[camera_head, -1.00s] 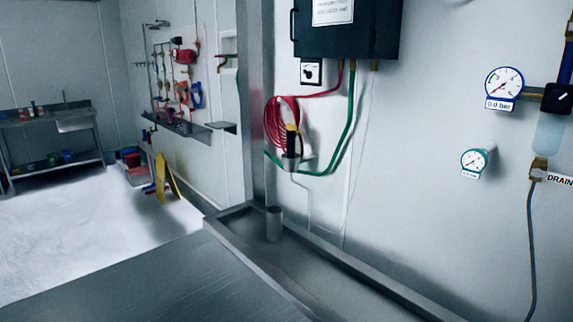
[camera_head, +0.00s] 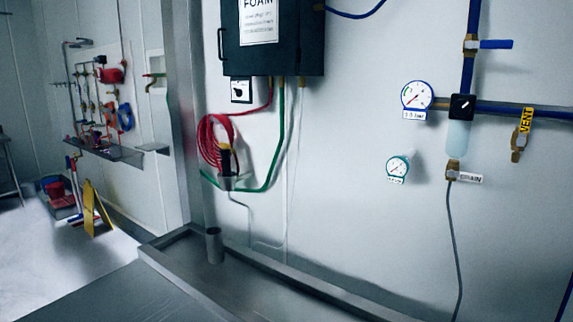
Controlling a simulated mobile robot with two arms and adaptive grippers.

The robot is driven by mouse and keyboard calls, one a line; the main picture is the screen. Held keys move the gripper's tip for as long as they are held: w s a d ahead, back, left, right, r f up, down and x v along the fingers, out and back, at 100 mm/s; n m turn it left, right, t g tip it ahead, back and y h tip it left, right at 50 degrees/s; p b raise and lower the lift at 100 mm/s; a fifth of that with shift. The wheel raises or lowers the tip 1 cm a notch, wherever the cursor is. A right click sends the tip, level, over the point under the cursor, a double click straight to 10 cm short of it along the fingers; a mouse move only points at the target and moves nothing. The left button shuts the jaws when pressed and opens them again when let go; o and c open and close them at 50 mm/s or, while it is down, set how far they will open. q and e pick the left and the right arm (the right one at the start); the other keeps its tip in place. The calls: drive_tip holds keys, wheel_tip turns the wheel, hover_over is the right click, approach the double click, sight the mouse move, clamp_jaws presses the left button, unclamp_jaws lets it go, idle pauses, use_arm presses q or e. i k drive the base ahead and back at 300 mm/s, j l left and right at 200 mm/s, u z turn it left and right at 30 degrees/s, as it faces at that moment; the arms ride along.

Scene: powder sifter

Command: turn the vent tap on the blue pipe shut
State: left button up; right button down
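A vent tap (camera_head: 519,147) of brass hangs below the blue pipe (camera_head: 545,112) at the right side of the head view. A yellow tag reading VENT (camera_head: 526,120) covers its upper part, so its handle position cannot be told. Another valve with a blue lever (camera_head: 496,44) sits on the vertical blue pipe, the lever pointing sideways to the right. Neither of my grippers is in view.
A pressure gauge (camera_head: 416,96), a smaller gauge (camera_head: 397,168) and a filter bowl (camera_head: 459,138) with a DRAIN tag (camera_head: 470,178) are on the wall. A dark FOAM box (camera_head: 272,45) and red hose (camera_head: 215,145) are left. A metal ledge (camera_head: 290,285) runs below.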

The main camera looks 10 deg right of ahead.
sight(528, 113)
drive_tip(key=k+j+z, duration=0.1)
drive_tip(key=z, duration=1.5)
drive_tip(key=k+l, duration=0.05)
